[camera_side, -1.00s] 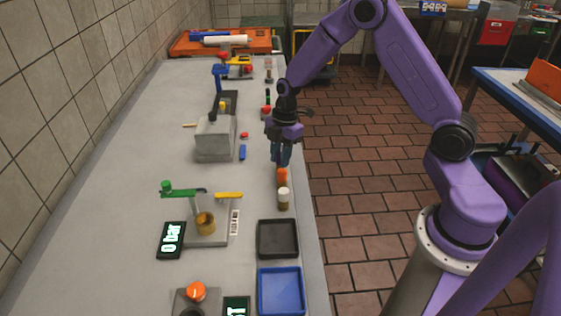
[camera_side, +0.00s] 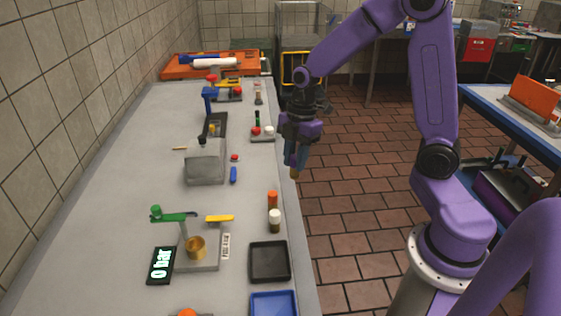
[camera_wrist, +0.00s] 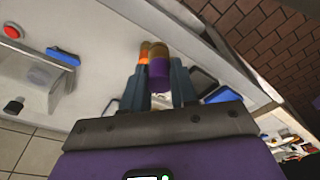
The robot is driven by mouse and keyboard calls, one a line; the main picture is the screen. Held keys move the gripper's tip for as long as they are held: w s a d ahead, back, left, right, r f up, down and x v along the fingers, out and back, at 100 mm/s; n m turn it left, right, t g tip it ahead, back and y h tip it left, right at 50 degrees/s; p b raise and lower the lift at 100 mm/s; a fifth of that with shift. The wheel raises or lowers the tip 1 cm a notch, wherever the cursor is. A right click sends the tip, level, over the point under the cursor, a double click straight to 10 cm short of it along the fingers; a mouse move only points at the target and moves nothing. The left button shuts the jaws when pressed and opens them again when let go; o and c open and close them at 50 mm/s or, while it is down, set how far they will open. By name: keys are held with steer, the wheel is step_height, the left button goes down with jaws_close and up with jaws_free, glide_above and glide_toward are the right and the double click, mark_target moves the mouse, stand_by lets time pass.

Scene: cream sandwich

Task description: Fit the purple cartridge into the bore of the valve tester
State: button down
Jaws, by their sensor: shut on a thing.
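My gripper (camera_side: 297,158) is shut on the purple cartridge (camera_wrist: 159,76), raised near the counter's right edge. In the side view the fingers mostly hide the cartridge, and its brown-gold end (camera_side: 295,173) shows below them. In the wrist view the purple part sits between the two blue-grey fingertips. The valve tester (camera_side: 212,262) stands on the counter nearer the side camera, well apart from my gripper. It has a brass cup-like bore (camera_side: 196,247), a green lever (camera_side: 174,216) and a display (camera_side: 160,265) reading 0 bar. The inside of the bore is not clear.
An orange cartridge (camera_side: 272,200) and a white-topped brown one (camera_side: 274,221) stand near the right edge. A black tray (camera_side: 286,275) and a blue tray (camera_side: 273,304) lie nearer the camera. A grey block-shaped fixture (camera_side: 206,165) stands left of my gripper. The counter's left side is clear.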

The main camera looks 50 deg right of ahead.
steer(key=s+r, duration=0.2)
steer(key=s, duration=0.3)
steer(key=shift+s+a+r, duration=0.15)
steer(key=shift+s+r, duration=0.15)
steer(key=shift+s, duration=0.05)
steer(key=a+r+n, duration=0.2)
steer(key=a+n, duration=0.2)
steer(key=a, duration=1.7)
steer(key=shift+n+g, duration=0.3)
steer(key=w+a+f, duration=0.2)
steer(key=w+f, duration=0.1)
steer(key=w, duration=0.1)
steer(key=w+a+f, duration=0.2)
steer(key=w+f, duration=0.1)
steer(key=w, duration=0.1)
steer(key=w+a+f, duration=0.2)
steer(key=w+f, duration=0.1)
steer(key=w, duration=0.1)
steer(key=shift+a, duration=0.15)
steer(key=shift+w+a+f, duration=0.1)
steer(key=shift+f, duration=1.6)
steer(key=shift+f, duration=0.1)
